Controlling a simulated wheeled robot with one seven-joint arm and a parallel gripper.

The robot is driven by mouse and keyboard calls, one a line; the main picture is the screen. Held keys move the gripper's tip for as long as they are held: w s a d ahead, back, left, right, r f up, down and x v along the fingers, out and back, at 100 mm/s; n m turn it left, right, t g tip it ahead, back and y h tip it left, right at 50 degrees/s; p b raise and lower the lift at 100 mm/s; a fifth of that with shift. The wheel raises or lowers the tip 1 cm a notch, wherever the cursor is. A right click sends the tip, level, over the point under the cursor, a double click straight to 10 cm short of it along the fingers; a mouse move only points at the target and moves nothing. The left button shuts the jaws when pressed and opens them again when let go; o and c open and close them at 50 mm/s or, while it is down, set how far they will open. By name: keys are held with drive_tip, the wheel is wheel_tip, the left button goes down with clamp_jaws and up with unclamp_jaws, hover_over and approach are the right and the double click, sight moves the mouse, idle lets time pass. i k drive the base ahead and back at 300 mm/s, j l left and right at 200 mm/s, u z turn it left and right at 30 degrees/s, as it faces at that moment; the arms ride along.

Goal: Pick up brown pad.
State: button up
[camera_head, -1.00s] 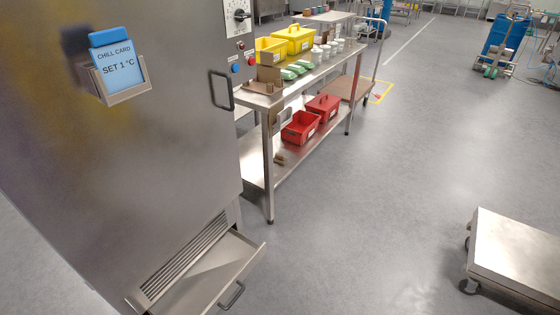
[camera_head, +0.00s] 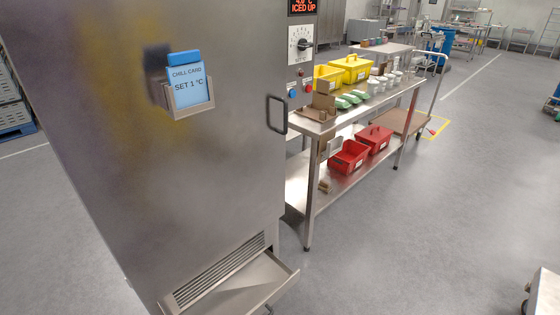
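Several brown things show, and I cannot tell for sure which is the brown pad. On the near end of the steel table (camera_head: 330,125) lies a low brown tray-like piece (camera_head: 316,114), with an upright brown block (camera_head: 324,100) beside it. A small brown piece (camera_head: 325,186) sits on the lower shelf (camera_head: 335,196), left of the red bins. My gripper is not in view.
A tall steel cabinet (camera_head: 210,160) with a chill card (camera_head: 187,86) and an open bottom drawer (camera_head: 245,288) fills the left. The table also bears green packs (camera_head: 350,99), white tubs (camera_head: 384,82) and yellow bins (camera_head: 350,68). Red bins (camera_head: 348,157) stand below.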

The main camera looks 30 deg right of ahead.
sight(323, 186)
drive_tip(key=u, duration=0.65)
drive_tip(key=i+u, duration=0.1)
drive_tip(key=u, duration=0.5)
drive_tip(key=l+u, duration=0.1)
drive_tip(key=u, duration=0.55)
drive_tip(key=i+l+u, duration=0.1)
drive_tip(key=u, duration=0.5)
drive_tip(key=l+u, duration=0.1)
drive_tip(key=u, duration=1.15)
drive_tip(key=l+u, duration=0.15)
drive_tip(key=u, duration=0.5)
drive_tip(key=k+u, duration=0.1)
drive_tip(key=u, duration=0.5)
drive_tip(key=k+z, duration=0.2)
drive_tip(key=z, duration=0.15)
drive_tip(key=k+j+z, duration=0.25)
drive_tip(key=k+z, duration=0.3)
drive_tip(key=k+j+u, duration=0.1)
drive_tip(key=k, duration=0.2)
drive_tip(key=k+j+u, duration=0.1)
drive_tip(key=k, duration=0.25)
